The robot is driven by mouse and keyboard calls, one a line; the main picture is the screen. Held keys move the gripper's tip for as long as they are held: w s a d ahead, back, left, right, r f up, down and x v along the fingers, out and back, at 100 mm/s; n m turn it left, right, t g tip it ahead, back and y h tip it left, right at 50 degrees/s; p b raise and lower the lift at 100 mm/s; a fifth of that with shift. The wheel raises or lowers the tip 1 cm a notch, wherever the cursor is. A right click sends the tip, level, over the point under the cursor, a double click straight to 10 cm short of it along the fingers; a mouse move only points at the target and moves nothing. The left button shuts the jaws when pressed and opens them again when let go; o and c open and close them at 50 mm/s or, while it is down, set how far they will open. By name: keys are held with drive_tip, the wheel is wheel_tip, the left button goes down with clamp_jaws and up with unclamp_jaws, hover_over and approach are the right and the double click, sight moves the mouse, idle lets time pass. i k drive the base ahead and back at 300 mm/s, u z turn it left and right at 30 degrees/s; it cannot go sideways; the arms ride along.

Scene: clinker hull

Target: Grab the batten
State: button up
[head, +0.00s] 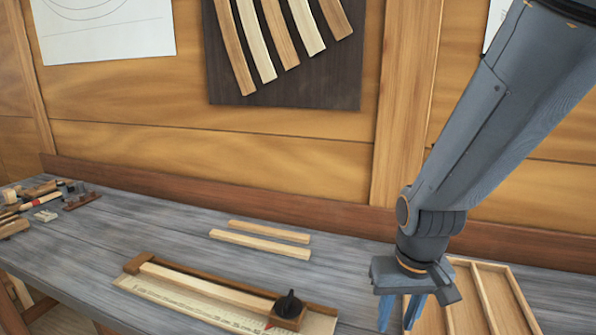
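Several pale wood strips that could be the batten are in view. A longer strip (262,245) and a shorter strip (268,231) lie roughly parallel on the grey bench. Another pale strip (205,288) lies along a board with a ruled edge, against a darker brown rail. Its right end is near a small wooden block with a black knob (289,310). My gripper (396,327) points down to the right of all these strips. Its blue fingers are apart with nothing visible between them. It is in front of the left part of a divided tray.
A shallow wooden tray with dividers (512,292) lies behind my gripper. Tools and wood pieces (38,200) clutter the bench's far left. Curved strips (285,35) are on a dark wall panel. The bench (130,225) is clear left of the strips.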

sight(258, 305)
drive_tip(key=z, duration=0.05)
drive_tip(key=k, duration=0.35)
drive_tip(key=u, duration=1.2)
drive_tip(key=i, duration=0.5)
